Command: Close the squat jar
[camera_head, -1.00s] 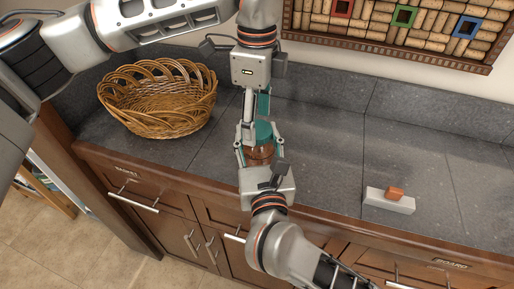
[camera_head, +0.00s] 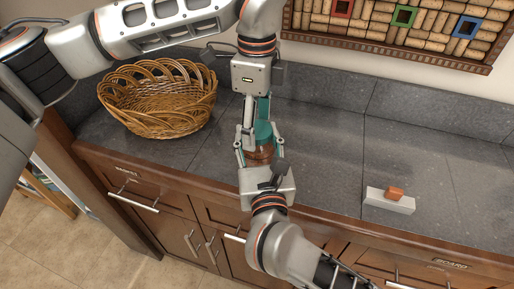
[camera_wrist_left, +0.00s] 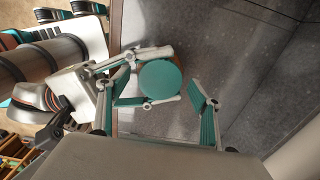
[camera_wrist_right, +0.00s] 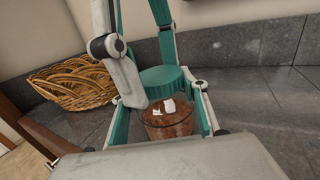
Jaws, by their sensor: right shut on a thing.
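The squat jar (camera_wrist_right: 170,118) is clear glass with reddish-brown contents and a white label, upright above the counter's front part. I cannot tell whether the lid is fully seated. My right gripper (camera_head: 259,146) is shut on the jar, one finger on each side. My left gripper (camera_wrist_left: 162,100) points down from above, its fingers apart on either side of the lid, with visible space at the right finger. The left fingers partly hide the jar in the head view.
A wicker basket (camera_head: 160,100) stands at the back left of the grey counter (camera_head: 330,150). A white block with an orange piece (camera_head: 390,200) lies at the front right. A cork board (camera_head: 400,30) hangs on the wall. The counter's middle right is clear.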

